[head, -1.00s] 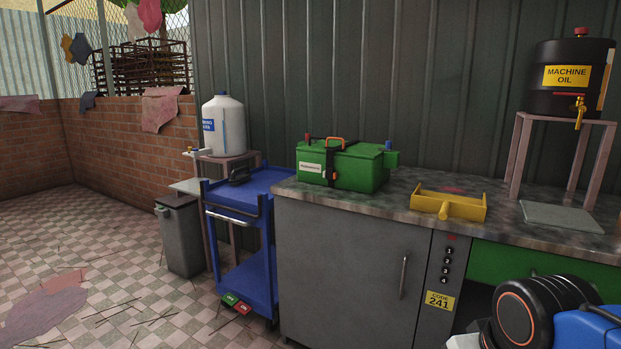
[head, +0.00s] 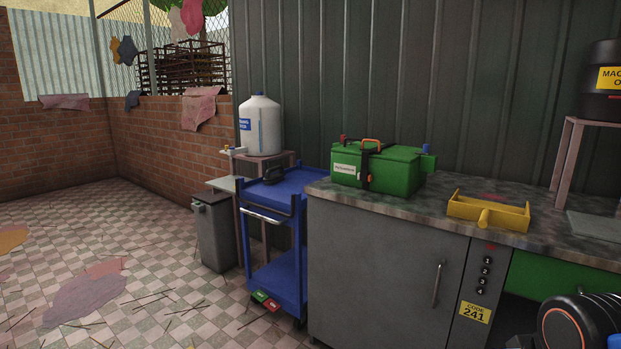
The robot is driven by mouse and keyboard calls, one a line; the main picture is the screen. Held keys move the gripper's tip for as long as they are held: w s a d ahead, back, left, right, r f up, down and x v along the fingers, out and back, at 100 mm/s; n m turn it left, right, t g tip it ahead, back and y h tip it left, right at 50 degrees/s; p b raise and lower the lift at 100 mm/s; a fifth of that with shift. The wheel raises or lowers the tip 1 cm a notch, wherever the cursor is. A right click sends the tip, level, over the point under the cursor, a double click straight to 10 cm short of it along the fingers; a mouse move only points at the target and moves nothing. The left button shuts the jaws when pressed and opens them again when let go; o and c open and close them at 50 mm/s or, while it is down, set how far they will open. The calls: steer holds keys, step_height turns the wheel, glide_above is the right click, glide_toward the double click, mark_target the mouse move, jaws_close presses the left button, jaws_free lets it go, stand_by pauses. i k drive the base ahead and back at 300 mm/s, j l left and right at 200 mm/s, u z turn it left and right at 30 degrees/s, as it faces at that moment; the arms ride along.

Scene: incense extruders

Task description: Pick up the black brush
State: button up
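No other thing in view looks clearly like a brush. Part of my own arm shows at the bottom right corner. My gripper is out of view, so its state does not show.
A grey cabinet (head: 382,270) with a stone top stands right of the cart, bearing a green box (head: 398,172) and a yellow tray (head: 510,217). A grey bin (head: 216,238) and a white water tank (head: 260,130) stand left and behind. Tiled floor (head: 150,250) at left is mostly open.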

mark_target(269, 179)
steer(key=i+j, duration=1.05)
steer(key=j, duration=0.15)
